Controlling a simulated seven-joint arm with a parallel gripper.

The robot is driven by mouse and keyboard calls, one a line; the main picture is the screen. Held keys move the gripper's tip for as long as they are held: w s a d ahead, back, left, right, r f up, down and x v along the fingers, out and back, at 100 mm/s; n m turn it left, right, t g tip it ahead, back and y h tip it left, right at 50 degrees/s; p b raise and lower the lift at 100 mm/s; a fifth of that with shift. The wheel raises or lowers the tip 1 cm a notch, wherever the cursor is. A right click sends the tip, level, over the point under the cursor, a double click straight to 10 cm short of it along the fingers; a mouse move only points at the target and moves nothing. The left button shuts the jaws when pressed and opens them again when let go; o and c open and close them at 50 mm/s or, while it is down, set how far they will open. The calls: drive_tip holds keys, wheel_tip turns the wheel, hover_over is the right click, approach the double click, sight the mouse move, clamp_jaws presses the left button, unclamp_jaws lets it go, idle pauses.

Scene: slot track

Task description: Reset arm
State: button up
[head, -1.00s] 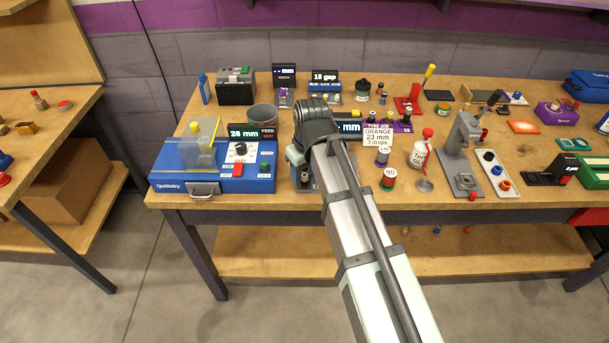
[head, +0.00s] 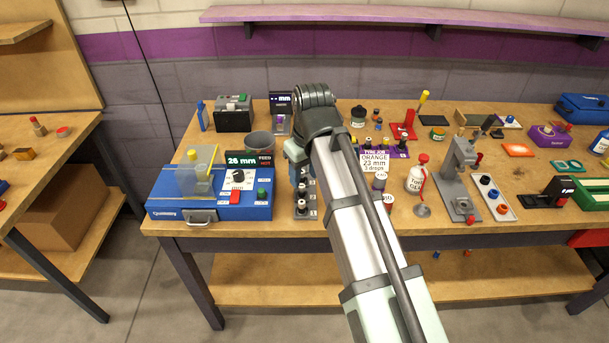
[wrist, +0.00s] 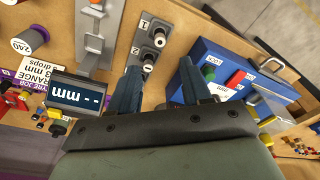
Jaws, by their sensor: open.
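My arm (head: 365,235) reaches from the bottom right of the head view over the workbench. It hides most of my gripper in that view. In the wrist view my gripper (wrist: 160,85) is open, with nothing between its two dark blue fingers. The fingers are above the bench, beside a grey slot strip (wrist: 152,45) marked 1 and 2, which holds small pegs. The strip also shows left of the arm in the head view (head: 301,207). I cannot tell whether the fingertips touch anything.
The blue feed box (head: 212,208) with a 26 mm display stands left of my gripper. A grey cup (head: 259,146) is behind it. Right of the arm are a white glue bottle (head: 417,178), a grey press (head: 458,180) and a job card (head: 374,162). The floor in front is clear.

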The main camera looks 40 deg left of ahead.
drive_tip(key=shift+d, duration=0.1)
idle(0.4)
drive_tip(key=w+d+f+m+g, duration=0.1)
drive_tip(key=w+d+f+m, duration=0.2)
drive_tip(key=d+f, duration=0.9)
drive_tip(key=w+d+f+m+g+h, duration=0.1)
drive_tip(key=w+d+f+m, duration=0.15)
drive_tip(key=d+f, duration=0.95)
drive_tip(key=w+d+f+m+g, duration=0.15)
drive_tip(key=d+f+m, duration=0.25)
drive_tip(key=d+f, duration=0.85)
drive_tip(key=s+d+f+m+g, duration=0.1)
drive_tip(key=s+d+f+m, duration=0.35)
drive_tip(key=d+f, duration=0.8)
drive_tip(key=s+d+f+m+g, duration=0.1)
drive_tip(key=s+d+f, duration=0.3)
drive_tip(key=s, duration=0.4)
drive_tip(key=s+d+f+g, duration=0.1)
drive_tip(key=s+d+f, duration=0.3)
drive_tip(key=s+d, duration=0.2)
drive_tip(key=shift+s+d+f+m, duration=0.15)
drive_tip(key=shift+s+f+m, duration=0.2)
drive_tip(key=shift+s, duration=0.7)
